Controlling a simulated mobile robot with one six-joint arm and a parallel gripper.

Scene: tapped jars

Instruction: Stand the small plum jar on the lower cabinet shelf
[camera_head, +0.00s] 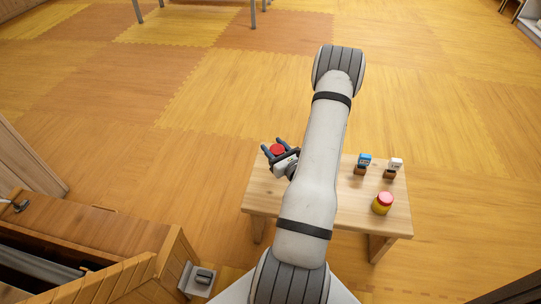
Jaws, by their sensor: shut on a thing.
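My gripper (273,146) is over the left end of the small wooden table, with its dark fingers on either side of a round red lid (278,150). It is shut on this red-lidded jar. The jar's body is mostly hidden by the gripper, so I cannot tell its colour or whether its base touches the table. A wooden cabinet-like piece (95,222) stands at lower left with a dark opening. I cannot make out a lower shelf in it.
My arm hides the table's middle. Open floor (190,150) lies left of the table.

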